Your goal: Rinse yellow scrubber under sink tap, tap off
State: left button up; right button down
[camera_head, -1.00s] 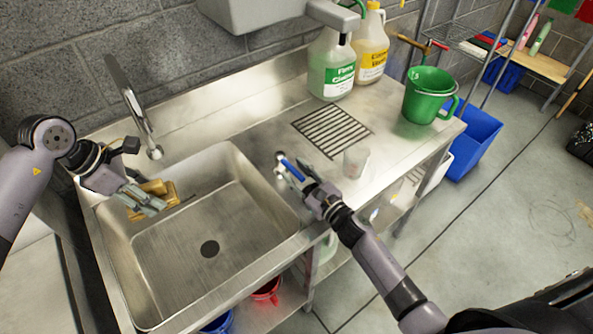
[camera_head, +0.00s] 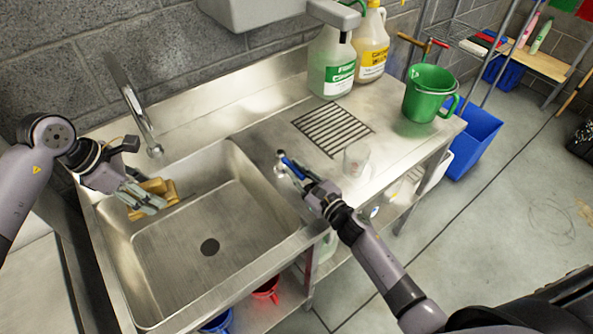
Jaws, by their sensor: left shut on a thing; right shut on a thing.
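The yellow scrubber (camera_head: 165,191) is in the back left part of the sink (camera_head: 190,235), partly hidden by my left gripper. My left gripper (camera_head: 155,205) is shut on the scrubber, below and left of the tap spout. The tap (camera_head: 132,103) rises at the sink's back edge, and its spout ends above the basin. No water stream shows. My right gripper (camera_head: 285,168) is at the counter just right of the sink, shut on a small metal tap handle with a blue part (camera_head: 291,166). Its exact grip is too small to make out.
A clear cup (camera_head: 356,159) stands right of my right gripper, near a drain grate (camera_head: 333,130). Two jugs (camera_head: 331,62) and a green bucket (camera_head: 428,94) stand farther back.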

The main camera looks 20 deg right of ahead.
dwell(0.4)
